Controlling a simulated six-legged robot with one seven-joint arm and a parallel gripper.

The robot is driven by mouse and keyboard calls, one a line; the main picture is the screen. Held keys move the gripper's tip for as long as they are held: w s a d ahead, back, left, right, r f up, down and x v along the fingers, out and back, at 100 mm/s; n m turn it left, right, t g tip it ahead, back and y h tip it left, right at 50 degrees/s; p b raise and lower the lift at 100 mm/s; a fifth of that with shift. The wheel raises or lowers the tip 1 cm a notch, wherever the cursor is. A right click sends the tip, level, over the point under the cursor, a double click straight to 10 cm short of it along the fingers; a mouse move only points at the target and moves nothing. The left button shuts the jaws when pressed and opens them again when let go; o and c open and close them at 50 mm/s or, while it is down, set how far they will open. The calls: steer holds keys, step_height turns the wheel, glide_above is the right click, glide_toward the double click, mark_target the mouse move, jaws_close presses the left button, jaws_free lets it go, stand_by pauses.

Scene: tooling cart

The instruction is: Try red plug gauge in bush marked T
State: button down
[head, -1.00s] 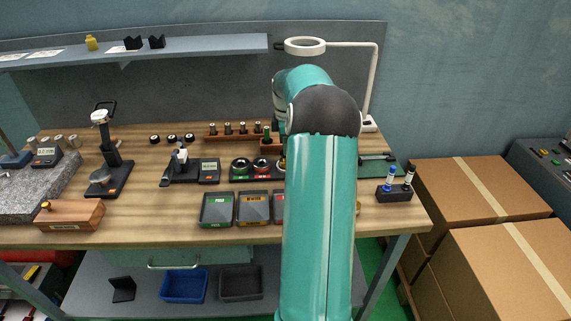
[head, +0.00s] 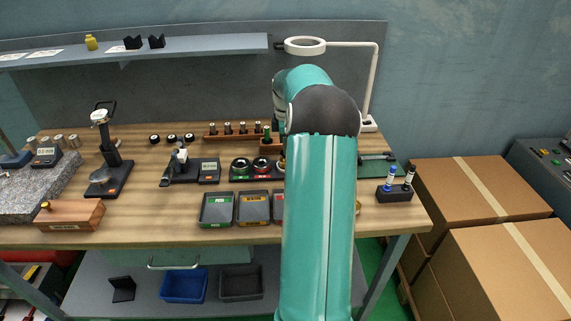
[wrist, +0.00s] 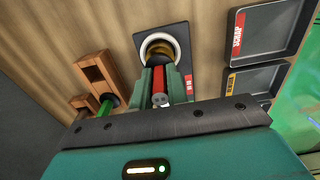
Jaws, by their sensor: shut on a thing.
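The red plug gauge (wrist: 159,99) is in my gripper (wrist: 159,82), with the fingers shut on either side of it. Just beyond the fingertips, the wrist view shows a bush (wrist: 147,42) with a pale ring and a brass-coloured inside. It sits on a dark plate with a red label whose letters I cannot read. The gauge's far end is hidden, so I cannot tell whether it touches the bush. In the head view my arm hides the gripper and the gauge. Two dark ring-shaped pieces (head: 240,164) show left of my arm; no T mark is legible.
A wooden block (wrist: 91,69) with a green-handled gauge (wrist: 105,105) stands left of my fingers. A tray labelled scrap (wrist: 281,35) and an orange-labelled tray (wrist: 250,80) lie to the right. The green-labelled tray (head: 216,222) is near the bench's front edge.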

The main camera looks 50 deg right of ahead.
steer(key=shift+r, duration=0.6)
steer(key=shift+f, duration=0.85)
stand_by(2.9)
steer(key=shift+r, duration=0.35)
steer(key=shift+r, duration=0.35)
steer(key=shift+r, duration=1.05)
steer(key=shift+r, duration=2.45)
